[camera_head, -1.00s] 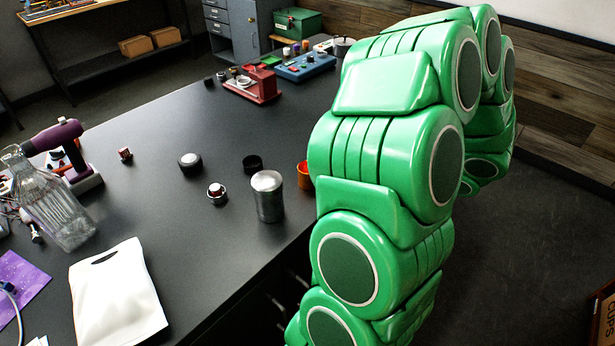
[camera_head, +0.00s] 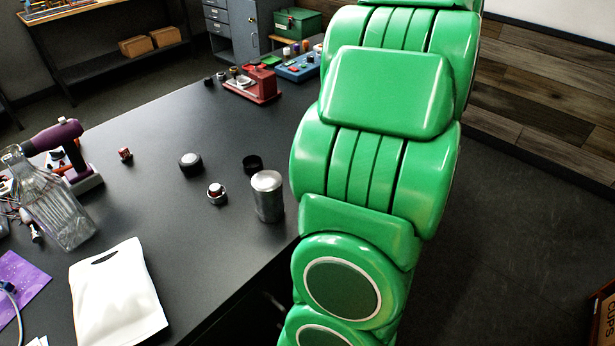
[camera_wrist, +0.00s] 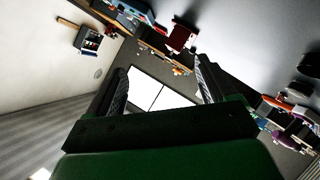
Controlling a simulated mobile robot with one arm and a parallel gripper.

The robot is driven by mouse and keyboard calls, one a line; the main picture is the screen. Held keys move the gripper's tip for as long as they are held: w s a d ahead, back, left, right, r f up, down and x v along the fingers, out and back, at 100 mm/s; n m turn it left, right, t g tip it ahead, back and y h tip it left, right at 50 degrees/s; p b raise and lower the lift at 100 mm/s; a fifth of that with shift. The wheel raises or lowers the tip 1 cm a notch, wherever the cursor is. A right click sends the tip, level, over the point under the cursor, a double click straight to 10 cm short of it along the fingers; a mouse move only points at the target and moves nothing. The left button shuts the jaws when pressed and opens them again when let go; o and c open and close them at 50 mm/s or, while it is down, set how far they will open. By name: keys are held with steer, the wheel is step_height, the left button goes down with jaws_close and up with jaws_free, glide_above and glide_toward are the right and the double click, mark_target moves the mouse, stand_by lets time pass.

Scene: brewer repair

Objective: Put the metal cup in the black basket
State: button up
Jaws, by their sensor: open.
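The metal cup (camera_head: 267,196) is a silver cylinder standing on the black table near its front edge, just left of my green arm in the head view. It appears upright. My gripper (camera_wrist: 160,88) shows in the wrist view with its two dark fingers spread wide and nothing between them. It points across the room, away from the cup. In the head view my gripper is out of the picture, beyond the top of the arm. I cannot make out a black basket in either view.
On the table (camera_head: 215,255) are a white bag (camera_head: 115,295), a glass bottle (camera_head: 58,205), a purple drill (camera_head: 55,137), dark knobs (camera_head: 191,163) and a red device (camera_head: 252,85). A box (camera_head: 603,318) marked CUPS stands at the lower right.

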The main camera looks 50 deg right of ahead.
steer(key=w+d+r+m+g+h, duration=0.1)
steer(key=d+r+m+g+h, duration=0.2)
steer(key=g, duration=0.3)
steer(key=s+a+f+n+g+y, duration=0.1)
steer(key=a+f+g+y, duration=0.25)
steer(key=a, duration=0.75)
steer(key=s+a+f+g+y, duration=0.25)
steer(key=a+y, duration=0.25)
steer(key=a, duration=0.6)
steer(key=shift+h, duration=0.25)
steer(key=shift+w+d+f, duration=0.1)
steer(key=shift+w+f, duration=0.1)
steer(key=shift+f, duration=1.85)
steer(key=shift+w+a+f, duration=0.1)
steer(key=shift+w+f, duration=0.1)
steer(key=shift+f, duration=1.9)
steer(key=shift+w+d+f, duration=0.1)
steer(key=shift+w+f, duration=0.1)
steer(key=shift+f, duration=1.85)
steer(key=shift+r, duration=0.1)
steer(key=c, duration=1.1)
